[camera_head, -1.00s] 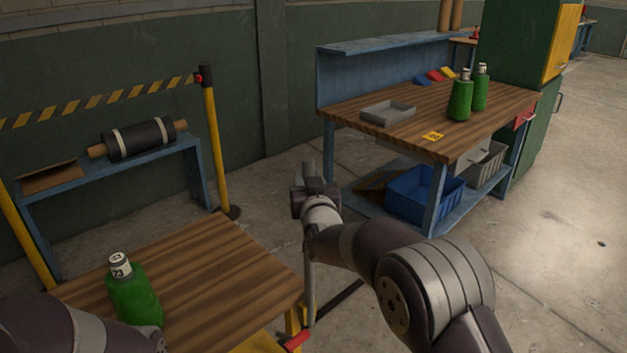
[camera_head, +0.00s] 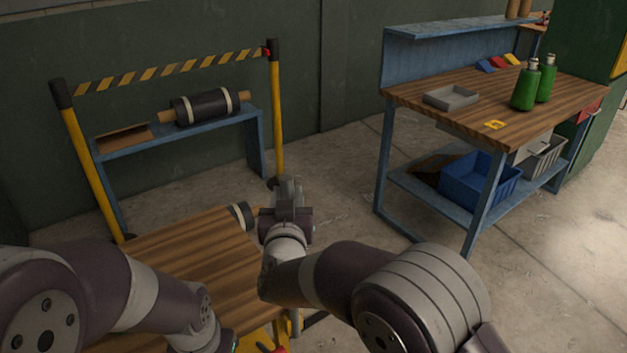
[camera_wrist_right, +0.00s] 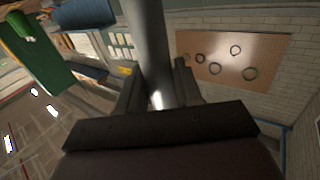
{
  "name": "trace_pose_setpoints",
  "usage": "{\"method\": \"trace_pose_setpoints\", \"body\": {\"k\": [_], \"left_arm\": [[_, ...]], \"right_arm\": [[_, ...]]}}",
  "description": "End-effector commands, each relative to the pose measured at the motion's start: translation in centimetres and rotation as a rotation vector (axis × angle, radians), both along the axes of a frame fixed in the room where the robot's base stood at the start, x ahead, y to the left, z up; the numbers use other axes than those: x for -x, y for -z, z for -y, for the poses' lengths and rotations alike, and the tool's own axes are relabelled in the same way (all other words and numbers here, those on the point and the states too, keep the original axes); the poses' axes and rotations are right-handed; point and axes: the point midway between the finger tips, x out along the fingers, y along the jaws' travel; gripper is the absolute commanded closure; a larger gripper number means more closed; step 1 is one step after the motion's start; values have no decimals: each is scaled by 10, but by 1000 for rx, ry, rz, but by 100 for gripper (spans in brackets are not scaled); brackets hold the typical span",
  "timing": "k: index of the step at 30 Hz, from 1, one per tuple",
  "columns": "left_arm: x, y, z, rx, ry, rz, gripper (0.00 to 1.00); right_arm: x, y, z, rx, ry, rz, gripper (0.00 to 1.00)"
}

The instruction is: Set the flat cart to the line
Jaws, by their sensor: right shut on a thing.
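The flat cart (camera_head: 190,245) has a brown plank top and yellow frame parts, and stands low at the left of the head view. My right gripper (camera_head: 288,195) is at the cart's right side, shut on a grey upright bar (camera_wrist_right: 150,45), which runs between its fingers in the right wrist view. The bar looks like the cart's handle, but the arm hides where it joins. My left arm covers the cart's near left part; its gripper is out of view. I see no floor line.
A black roll (camera_head: 205,106) lies on a blue bench (camera_head: 250,130) behind a striped barrier (camera_head: 170,72). A dark roll end (camera_head: 241,214) shows by the cart's far right corner. A workbench (camera_head: 430,115) bears green bottles (camera_head: 525,85). Bare floor (camera_head: 345,190) lies between.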

Motion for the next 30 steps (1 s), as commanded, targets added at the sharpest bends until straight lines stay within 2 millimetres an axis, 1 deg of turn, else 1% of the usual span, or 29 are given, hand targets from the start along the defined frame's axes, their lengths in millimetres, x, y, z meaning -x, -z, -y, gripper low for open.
{"method": "trace_pose_setpoints", "body": {"k": [1, 3, 9, 15, 24, 25, 26, 27, 30], "left_arm": [[0, -5, 0, 0, 0, 0, 100], [0, -7, 0, 0, 0, 0, 100], [0, -11, 0, 0, 0, 0, 100], [0, -12, 0, 0, 0, 0, 100], [0, -11, 0, 0, 0, 0, 100], [0, -11, 0, 0, 0, 0, 100], [0, -11, 0, 0, 0, 0, 100], [0, -11, 0, 0, 0, 0, 100], [0, -11, 0, 0, 0, 0, 100]], "right_arm": [[5, -1, -7, 2, -3, -4, 100], [11, 0, -14, 2, -2, -3, 100], [22, 0, -28, 2, -1, -2, 100], [25, 1, -33, 1, 0, -2, 100], [26, 2, -34, 1, -3, -3, 100], [26, 2, -34, 1, -3, -3, 59], [26, 2, -34, 1, -3, -3, 49], [26, 2, -34, 0, -3, -2, 47], [26, 1, -33, 0, -1, -1, 47]]}}
